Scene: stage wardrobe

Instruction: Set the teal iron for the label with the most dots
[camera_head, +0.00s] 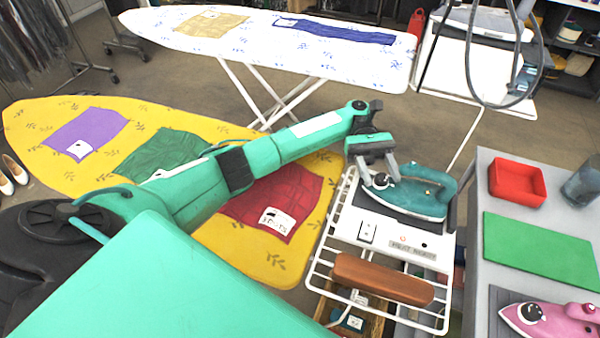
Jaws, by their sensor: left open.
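The teal iron (425,197) lies on a dark pad on the white wire-framed stand at the end of the yellow board. Its round dial (381,181) faces my left gripper (379,174). That gripper is open, its fingers close around or just above the dial; contact cannot be told. White labels lie on the purple cloth (70,131) and the red cloth (262,197). The green cloth (160,151) is partly hidden by my left arm, as is most of any label on it. The label marks are too small to count. My right gripper is out of view.
The yellow ironing board (215,260) lies under my left arm. A brown wooden bar (382,279) is on the stand's front. To the right, a grey table carries a red tray (518,165), a green mat (541,250) and a pink iron (555,319). A white board (262,33) stands behind.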

